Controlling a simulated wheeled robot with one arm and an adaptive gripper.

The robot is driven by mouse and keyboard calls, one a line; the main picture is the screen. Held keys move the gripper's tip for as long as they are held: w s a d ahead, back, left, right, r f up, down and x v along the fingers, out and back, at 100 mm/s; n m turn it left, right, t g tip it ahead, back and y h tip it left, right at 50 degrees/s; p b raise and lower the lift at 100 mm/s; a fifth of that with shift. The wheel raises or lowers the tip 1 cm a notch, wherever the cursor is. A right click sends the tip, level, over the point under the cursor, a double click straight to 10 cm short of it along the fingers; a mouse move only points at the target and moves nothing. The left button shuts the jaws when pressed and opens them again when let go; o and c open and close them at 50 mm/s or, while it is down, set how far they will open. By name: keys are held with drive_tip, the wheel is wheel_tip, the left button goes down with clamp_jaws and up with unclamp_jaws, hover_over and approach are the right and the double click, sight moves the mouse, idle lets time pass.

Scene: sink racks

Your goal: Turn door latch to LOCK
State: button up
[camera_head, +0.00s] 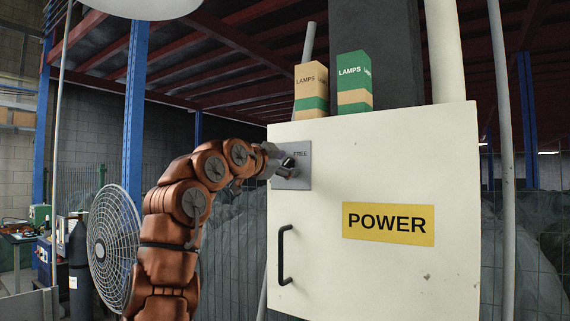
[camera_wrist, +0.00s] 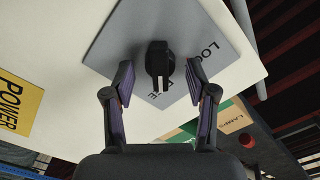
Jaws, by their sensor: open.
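The door latch is a black knob (camera_wrist: 160,65) on a grey plate (camera_wrist: 125,30) on the cabinet door. The plate (camera_head: 303,178) also shows in the head view, with "FREE" legible at its upper right. A pale mark at the knob's lower end points down in that view, toward the "FREE" side. My gripper (camera_wrist: 158,82) is open, one finger on either side of the knob, with visible gaps. In the head view, my gripper (camera_head: 280,168) is in front of the plate and covers the knob.
The cream cabinet (camera_head: 370,275) has a yellow "POWER" label (camera_head: 388,223) and a black door handle (camera_head: 284,255) below the plate. Two lamp boxes, one brown (camera_head: 311,78) and one green (camera_head: 352,72), stand on top. A fan (camera_head: 113,245) stands left of my arm.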

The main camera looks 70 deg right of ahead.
drive_tip(key=shift+c, duration=0.4)
clamp_jaws()
